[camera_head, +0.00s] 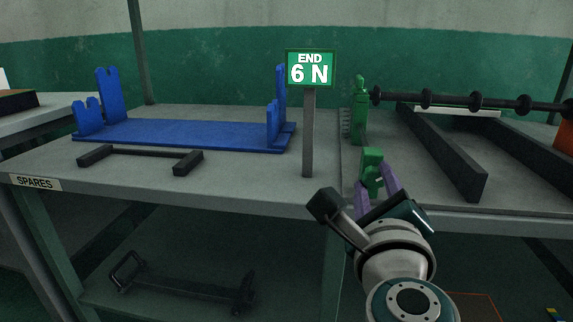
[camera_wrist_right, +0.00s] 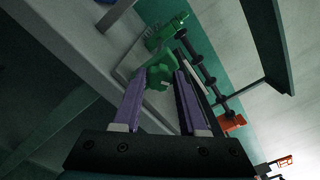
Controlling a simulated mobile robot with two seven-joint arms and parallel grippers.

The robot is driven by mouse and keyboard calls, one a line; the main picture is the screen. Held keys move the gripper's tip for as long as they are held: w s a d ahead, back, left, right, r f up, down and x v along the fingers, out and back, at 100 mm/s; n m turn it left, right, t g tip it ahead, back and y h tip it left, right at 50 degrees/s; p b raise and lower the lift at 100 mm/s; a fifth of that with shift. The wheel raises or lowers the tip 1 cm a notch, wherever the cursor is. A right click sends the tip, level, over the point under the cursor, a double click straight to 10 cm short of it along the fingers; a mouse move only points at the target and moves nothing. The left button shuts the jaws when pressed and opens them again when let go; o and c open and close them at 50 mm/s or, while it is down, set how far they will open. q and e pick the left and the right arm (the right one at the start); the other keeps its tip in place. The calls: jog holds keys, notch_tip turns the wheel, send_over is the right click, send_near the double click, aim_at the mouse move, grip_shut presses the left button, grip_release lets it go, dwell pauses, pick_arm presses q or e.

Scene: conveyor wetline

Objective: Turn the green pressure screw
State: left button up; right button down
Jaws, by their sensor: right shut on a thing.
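A green part (camera_head: 372,160), which looks like the pressure screw with its holder, stands at the front edge of the table, right of the sign post. It also shows in the right wrist view (camera_wrist_right: 160,72). My right gripper (camera_head: 376,187) reaches it from the front, its purple fingers on either side and shut on it. The fingers (camera_wrist_right: 158,100) hide the lower part of the green part. A second, taller green part (camera_head: 358,112) stands farther back, at one end of a black roller shaft (camera_head: 460,101). My left gripper is not in view.
A green "END 6 N" sign (camera_head: 310,68) stands on a grey post just left of my right gripper. A blue bracket frame (camera_head: 190,133) and a black handle-like bar (camera_head: 140,154) lie on the table at left. Dark rails (camera_head: 440,150) run at right.

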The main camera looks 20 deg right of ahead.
jog(key=n+p, duration=0.2)
jog(key=n, duration=0.4)
jog(key=shift+p, duration=0.4)
jog(key=n+p, duration=0.1)
jog(key=n, duration=0.3)
jog(key=shift+f, duration=0.1)
jog(key=shift+n, duration=0.5)
jog(key=shift+p, duration=0.3)
jog(key=shift+c, duration=2.2)
grip_release()
